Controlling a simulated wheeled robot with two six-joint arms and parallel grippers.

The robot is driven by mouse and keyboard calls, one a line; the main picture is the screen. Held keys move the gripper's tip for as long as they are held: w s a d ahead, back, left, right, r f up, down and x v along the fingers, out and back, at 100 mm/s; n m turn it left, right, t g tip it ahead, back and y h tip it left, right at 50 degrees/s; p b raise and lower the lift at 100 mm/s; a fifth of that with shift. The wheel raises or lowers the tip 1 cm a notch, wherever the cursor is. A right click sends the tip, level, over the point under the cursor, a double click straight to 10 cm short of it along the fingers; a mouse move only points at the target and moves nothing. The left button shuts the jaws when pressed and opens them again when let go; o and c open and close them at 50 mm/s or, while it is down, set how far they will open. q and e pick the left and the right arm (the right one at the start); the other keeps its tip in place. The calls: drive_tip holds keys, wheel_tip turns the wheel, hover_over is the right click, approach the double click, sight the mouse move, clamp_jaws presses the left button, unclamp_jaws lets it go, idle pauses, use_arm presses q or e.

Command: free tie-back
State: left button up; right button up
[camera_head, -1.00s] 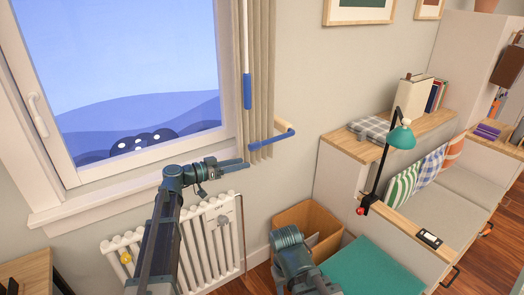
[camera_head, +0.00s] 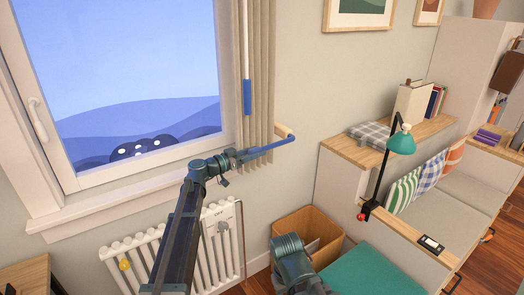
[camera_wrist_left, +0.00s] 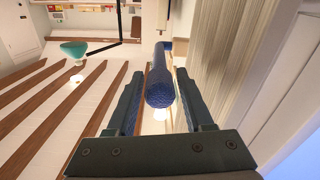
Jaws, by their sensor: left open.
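The tie-back (camera_head: 272,147) is a blue band across the lower part of the beige curtain (camera_head: 262,85). Its right end reaches a wooden peg (camera_head: 284,131) on the wall. My left gripper (camera_head: 238,154) is at the band's left end, in front of the curtain's lower edge. In the left wrist view the blue tie-back (camera_wrist_left: 160,90) lies between the two open fingers (camera_wrist_left: 160,78), with a gap on each side, and the curtain (camera_wrist_left: 220,60) hangs at right. Part of my right arm shows at the bottom of the head view, but I see no right fingers.
The window (camera_head: 120,75) and its sill (camera_head: 110,205) are left of the curtain. A white radiator (camera_head: 225,250) stands below my left arm. A cardboard box (camera_head: 318,228) is on the floor. A teal lamp (camera_head: 402,140) and bench (camera_head: 455,185) are at right.

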sight(272, 144)
use_arm(q)
drive_tip(key=shift+x, duration=1.55)
clamp_jaws()
